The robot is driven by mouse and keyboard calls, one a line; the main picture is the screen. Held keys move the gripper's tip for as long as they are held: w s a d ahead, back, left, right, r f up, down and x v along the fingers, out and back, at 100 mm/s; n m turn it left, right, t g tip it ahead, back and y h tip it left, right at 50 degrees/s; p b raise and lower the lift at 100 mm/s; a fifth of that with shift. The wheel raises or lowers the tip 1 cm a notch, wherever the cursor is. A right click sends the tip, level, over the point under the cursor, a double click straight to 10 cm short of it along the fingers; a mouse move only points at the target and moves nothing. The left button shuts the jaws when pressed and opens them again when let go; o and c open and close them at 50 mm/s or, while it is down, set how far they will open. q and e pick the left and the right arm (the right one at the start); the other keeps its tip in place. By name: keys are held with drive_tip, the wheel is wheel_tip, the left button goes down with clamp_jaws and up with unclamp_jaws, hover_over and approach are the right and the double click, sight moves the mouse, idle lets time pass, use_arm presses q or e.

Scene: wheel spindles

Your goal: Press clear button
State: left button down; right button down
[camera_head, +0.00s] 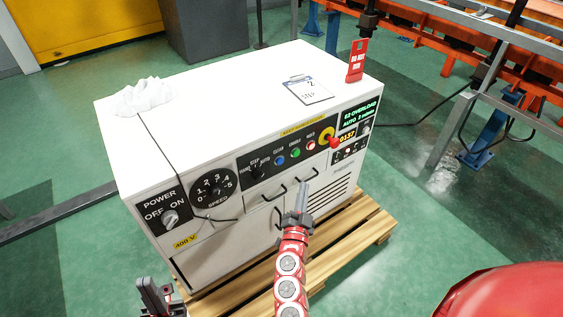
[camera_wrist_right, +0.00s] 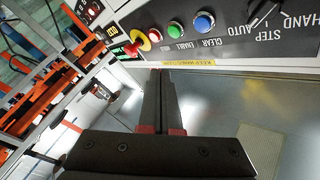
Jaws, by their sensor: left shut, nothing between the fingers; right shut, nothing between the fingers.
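The clear button is the blue round button (camera_head: 279,160) on the black front panel of the white cabinet (camera_head: 225,100). It also shows in the right wrist view (camera_wrist_right: 204,21), upside down with its CLEAR label. A green button (camera_head: 295,153) and a red button (camera_head: 311,145) sit to its right in the head view. My right gripper (camera_head: 303,186) is shut and empty, in front of the cabinet and below the row of buttons. The wrist view shows its closed fingers (camera_wrist_right: 158,75) apart from the blue button. My left gripper (camera_head: 155,290) is shut and empty at the lower left.
A yellow-ringed red emergency stop (camera_head: 334,142) juts out right of the buttons. Drawer handles (camera_head: 275,193) lie below the panel. A clipboard (camera_head: 306,89), a red sign (camera_head: 356,61) and a white crumpled cloth (camera_head: 143,96) are on top. A wooden pallet (camera_head: 350,238) is underneath.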

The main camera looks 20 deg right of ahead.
sight(280, 161)
drive_tip(key=shift+w, duration=0.1)
drive_tip(key=w+a+b, duration=0.2)
drive_tip(key=w+a, duration=0.1)
drive_tip(key=w, duration=0.5)
drive_tip(key=shift+w, duration=0.15)
idle(1.9)
drive_tip(key=shift+w+a, duration=0.1)
drive_tip(key=shift+w, duration=0.2)
drive_tip(key=shift+w+a, duration=0.15)
drive_tip(key=shift+w, duration=0.2)
idle(0.5)
drive_tip(key=shift+s, duration=0.1)
drive_tip(key=shift+s+d+p, duration=0.25)
drive_tip(key=shift+s+p, duration=0.2)
drive_tip(key=shift+s, duration=0.25)
